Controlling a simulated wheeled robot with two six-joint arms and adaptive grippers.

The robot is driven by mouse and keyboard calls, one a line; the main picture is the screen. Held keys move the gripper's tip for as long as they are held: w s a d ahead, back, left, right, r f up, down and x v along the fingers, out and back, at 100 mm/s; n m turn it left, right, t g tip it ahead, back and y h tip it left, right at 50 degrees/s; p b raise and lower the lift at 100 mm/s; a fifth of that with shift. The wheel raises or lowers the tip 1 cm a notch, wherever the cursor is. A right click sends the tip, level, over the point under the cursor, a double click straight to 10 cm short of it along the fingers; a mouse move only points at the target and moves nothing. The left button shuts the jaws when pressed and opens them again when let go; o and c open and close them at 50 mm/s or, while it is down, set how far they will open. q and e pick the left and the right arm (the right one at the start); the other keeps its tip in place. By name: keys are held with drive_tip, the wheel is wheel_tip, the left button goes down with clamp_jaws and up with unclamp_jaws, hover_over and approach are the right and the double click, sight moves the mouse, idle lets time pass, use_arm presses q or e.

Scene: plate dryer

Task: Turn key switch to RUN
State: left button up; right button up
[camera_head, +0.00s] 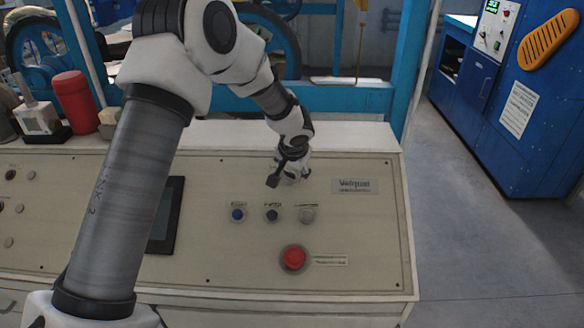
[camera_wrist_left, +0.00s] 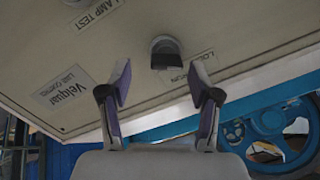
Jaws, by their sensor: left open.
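In the head view my left gripper (camera_head: 286,176) hangs over the upper middle of the panel. It hides the key switch there, so the switch's turned position is hard to tell.
The sloped panel (camera_head: 215,255) carries a blue button (camera_head: 238,214), a black button (camera_head: 272,215), a grey button (camera_head: 307,215) and a red mushroom button (camera_head: 294,258). A Velquat nameplate (camera_head: 355,186) is right of the gripper. A dark screen (camera_head: 168,215) is left. Blue frame posts stand behind.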

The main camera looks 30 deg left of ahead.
sight(289, 172)
use_arm(q)
drive_tip(key=w+a+f, duration=0.1)
drive_tip(key=a+f, duration=0.1)
drive_tip(key=shift+w+a+f, duration=0.1)
drive_tip(key=shift+w+f, duration=0.25)
drive_tip(key=shift+f, duration=0.05)
drive_tip(key=shift+s+r, duration=0.15)
drive_tip(key=shift+r, duration=0.05)
drive_tip(key=shift+s+d+r, duration=0.2)
drive_tip(key=shift+d+r, duration=0.05)
drive_tip(key=shift+d, duration=0.2)
drive_tip(key=c, duration=0.4)
drive_tip(key=shift+s+d+r, duration=0.1)
drive_tip(key=c, duration=0.6)
drive_tip(key=shift+c, duration=0.8)
use_arm(e)
drive_tip(key=shift+w+a+r, duration=0.2)
drive_tip(key=shift+a, duration=0.1)
